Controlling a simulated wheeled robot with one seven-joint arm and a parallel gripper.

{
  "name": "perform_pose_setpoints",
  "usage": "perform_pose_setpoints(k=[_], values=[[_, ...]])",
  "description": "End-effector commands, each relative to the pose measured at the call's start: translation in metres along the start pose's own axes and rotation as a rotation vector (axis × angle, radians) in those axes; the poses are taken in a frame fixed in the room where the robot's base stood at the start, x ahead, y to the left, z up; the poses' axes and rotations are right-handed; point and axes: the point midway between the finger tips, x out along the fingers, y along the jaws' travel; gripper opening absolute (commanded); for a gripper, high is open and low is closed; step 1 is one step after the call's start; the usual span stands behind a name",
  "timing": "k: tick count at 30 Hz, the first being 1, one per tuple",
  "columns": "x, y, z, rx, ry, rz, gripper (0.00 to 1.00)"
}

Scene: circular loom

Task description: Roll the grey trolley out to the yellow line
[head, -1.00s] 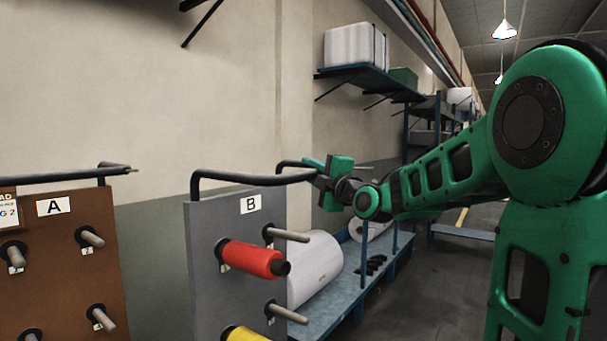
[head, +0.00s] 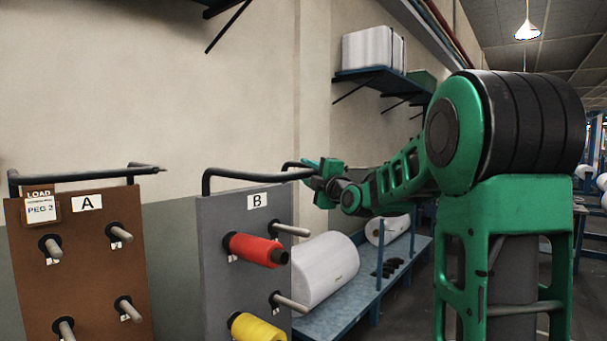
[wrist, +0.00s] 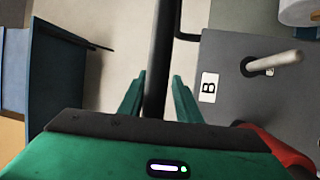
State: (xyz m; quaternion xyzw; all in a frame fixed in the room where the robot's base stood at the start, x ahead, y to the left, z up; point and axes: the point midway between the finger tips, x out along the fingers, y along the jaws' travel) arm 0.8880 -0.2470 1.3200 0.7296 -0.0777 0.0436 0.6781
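The grey trolley (head: 222,285) is an upright panel marked B, with a black bar handle (head: 240,178) along its top. It carries a red spool (head: 252,249) and a yellow spool (head: 250,328) on pegs. In the head view my gripper (head: 318,170) is at the handle's far right end. In the wrist view my gripper (wrist: 159,78) has one finger on each side of the black handle bar (wrist: 163,45), close against it, and looks shut on it. The trolley's base and wheels are out of view. I see no yellow floor line now.
A brown trolley (head: 88,262) marked A, with empty pegs and a "LOAD PEG 2" card, stands left of the grey one. Behind are a low blue shelf (head: 345,305) with white rolls (head: 325,268) and a wall shelf (head: 375,75). Floor shows at right.

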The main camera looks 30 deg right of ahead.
Motion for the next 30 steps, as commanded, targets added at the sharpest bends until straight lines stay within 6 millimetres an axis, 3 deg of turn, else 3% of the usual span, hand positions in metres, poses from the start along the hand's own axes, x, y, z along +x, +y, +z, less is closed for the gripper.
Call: perform_pose_setpoints(k=[13, 30], values=[[-0.008, 0.004, 0.002, -0.001, -0.002, 0.008, 0.39], [-0.098, 0.001, 0.001, 0.000, -0.001, 0.004, 0.39]])
